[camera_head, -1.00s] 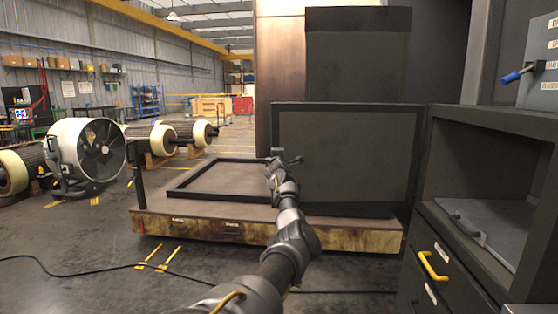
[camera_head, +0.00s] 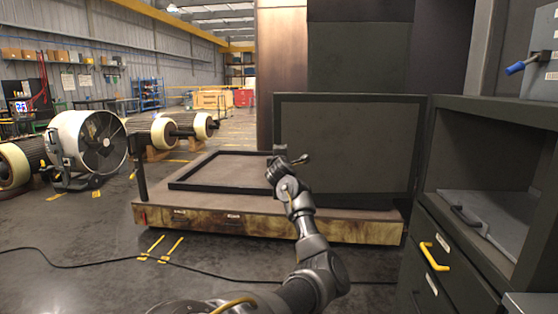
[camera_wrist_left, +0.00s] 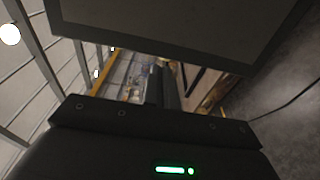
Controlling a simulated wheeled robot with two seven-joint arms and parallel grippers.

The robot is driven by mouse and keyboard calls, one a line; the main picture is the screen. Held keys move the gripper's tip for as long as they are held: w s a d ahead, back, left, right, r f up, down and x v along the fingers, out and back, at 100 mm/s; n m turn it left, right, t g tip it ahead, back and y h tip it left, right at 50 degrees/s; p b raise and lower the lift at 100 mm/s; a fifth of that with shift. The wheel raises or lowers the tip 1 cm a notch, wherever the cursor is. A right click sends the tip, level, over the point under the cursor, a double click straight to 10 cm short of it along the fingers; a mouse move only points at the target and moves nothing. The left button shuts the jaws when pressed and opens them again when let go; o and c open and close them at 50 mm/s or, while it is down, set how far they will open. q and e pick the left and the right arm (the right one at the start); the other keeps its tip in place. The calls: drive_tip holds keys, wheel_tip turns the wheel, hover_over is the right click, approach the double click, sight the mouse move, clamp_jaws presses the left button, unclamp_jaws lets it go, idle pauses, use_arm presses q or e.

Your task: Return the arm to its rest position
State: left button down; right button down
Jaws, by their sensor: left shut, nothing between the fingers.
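My left arm (camera_head: 308,240) reaches up from the bottom of the head view. Its gripper (camera_head: 302,160) is small there, in front of the left edge of a dark upright panel (camera_head: 350,145). In the left wrist view the fingers (camera_wrist_left: 161,85) are together with nothing between them. The panel also shows across the top of the wrist view (camera_wrist_left: 180,25), apart from the fingers. My right gripper is in neither view.
A low platform (camera_head: 270,225) with a raised black frame (camera_head: 205,185) stands behind the arm. A dark cabinet (camera_head: 490,160) with a yellow-handled drawer (camera_head: 434,256) is on the right. A fan (camera_head: 88,145) stands at the left.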

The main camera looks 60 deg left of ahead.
use_arm(q)
drive_tip(key=shift+v, duration=1.7)
